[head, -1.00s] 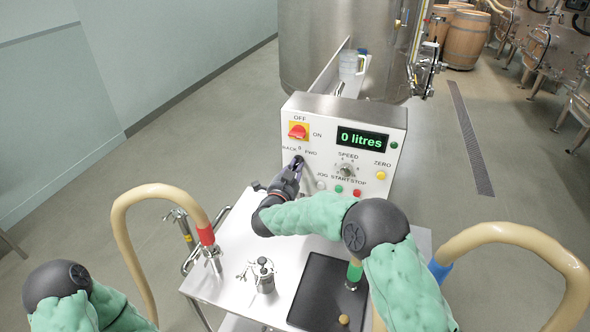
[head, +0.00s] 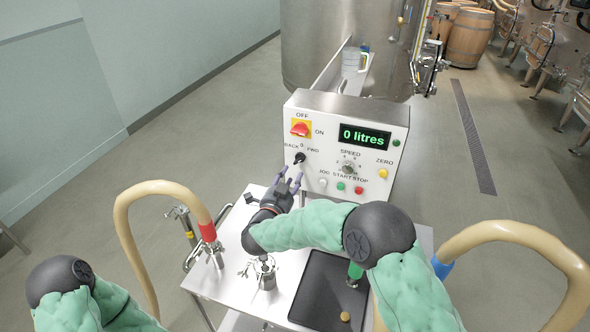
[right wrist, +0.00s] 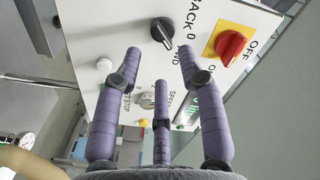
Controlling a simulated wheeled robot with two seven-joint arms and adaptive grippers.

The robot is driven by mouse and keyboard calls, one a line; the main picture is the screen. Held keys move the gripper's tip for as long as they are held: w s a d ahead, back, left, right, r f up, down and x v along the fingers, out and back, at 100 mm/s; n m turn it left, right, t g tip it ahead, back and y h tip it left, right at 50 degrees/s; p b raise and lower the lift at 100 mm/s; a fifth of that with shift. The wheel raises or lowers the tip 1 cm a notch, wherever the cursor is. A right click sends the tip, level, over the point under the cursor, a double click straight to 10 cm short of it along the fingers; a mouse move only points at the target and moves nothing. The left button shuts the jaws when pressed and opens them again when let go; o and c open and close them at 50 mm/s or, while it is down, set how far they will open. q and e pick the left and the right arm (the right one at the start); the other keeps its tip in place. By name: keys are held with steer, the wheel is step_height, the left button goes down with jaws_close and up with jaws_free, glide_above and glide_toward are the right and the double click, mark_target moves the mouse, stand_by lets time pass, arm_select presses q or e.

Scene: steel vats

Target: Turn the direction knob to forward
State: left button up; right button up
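The direction knob (head: 299,158) is a black knob on the front of the white control box (head: 325,174), below the red switch and beside the BACK, 0 and FWD marks. It also shows in the right wrist view (right wrist: 163,33), where its pointer seems angled to the FWD side. My right gripper (head: 288,181) is open and empty, apart from the knob, just below and in front of it. In the right wrist view its spread purple fingers (right wrist: 160,60) have nothing between them. My left gripper is out of view; only part of that arm shows at lower left.
The red OFF/ON switch (head: 300,129) sits above the knob. The speed knob (head: 347,168), white jog button (head: 323,183), green start (head: 340,186) and red stop (head: 358,190) lie to the right. Hoses and metal fittings (head: 264,272) stand on the cart below.

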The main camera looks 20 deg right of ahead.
steer(key=shift+v, duration=2.75)
steer(key=shift+f, duration=0.1)
